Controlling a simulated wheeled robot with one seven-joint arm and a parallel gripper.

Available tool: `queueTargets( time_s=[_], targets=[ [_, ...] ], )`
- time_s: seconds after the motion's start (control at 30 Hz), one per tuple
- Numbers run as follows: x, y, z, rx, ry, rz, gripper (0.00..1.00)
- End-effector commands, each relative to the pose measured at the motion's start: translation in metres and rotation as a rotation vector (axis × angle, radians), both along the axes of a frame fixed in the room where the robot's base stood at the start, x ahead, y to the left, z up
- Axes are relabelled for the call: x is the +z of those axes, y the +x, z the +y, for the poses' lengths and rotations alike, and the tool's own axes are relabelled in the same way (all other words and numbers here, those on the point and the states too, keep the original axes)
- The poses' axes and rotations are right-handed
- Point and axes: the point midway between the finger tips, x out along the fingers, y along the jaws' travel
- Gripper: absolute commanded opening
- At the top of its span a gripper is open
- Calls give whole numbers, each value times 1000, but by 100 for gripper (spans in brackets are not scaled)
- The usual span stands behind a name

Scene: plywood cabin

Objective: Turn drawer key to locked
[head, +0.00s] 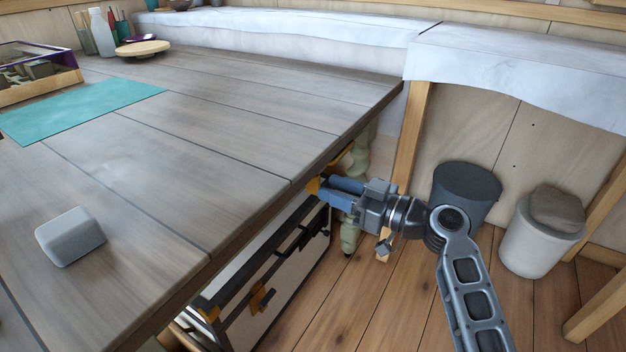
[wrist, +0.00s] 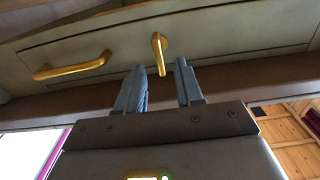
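The gold drawer key (wrist: 159,52) stands out from the drawer front (wrist: 215,35) in the wrist view, close to upright with its lower end tilted slightly right. My gripper (wrist: 160,67) is open, with one blue-grey finger on each side of the key's lower end. A gap shows on both sides, and no finger visibly touches the key. I cannot tell whether the key is between the fingertips or just beyond them. In the head view my gripper (head: 328,190) is at the table's edge, and the key cannot be made out there.
A gold drawer handle (wrist: 72,68) is left of the key. The wooden tabletop (head: 200,130) overhangs the drawer side. A cabinet (head: 280,285) with orange-gold fittings stands below.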

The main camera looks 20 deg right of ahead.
Motion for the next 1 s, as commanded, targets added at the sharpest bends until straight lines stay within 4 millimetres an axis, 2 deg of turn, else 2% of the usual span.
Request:
queueTargets(
  time_s=[0.1, 0.3, 0.7, 1.0],
  targets=[
    [0, 16, 12, 2, 0, 0, 36],
    [-1, 35, 26, 0, 2, 1, 36],
    [0, 42, 31, -2, 2, 1, 36],
    [0, 42, 30, -2, 1, 2, 7]
  ],
)
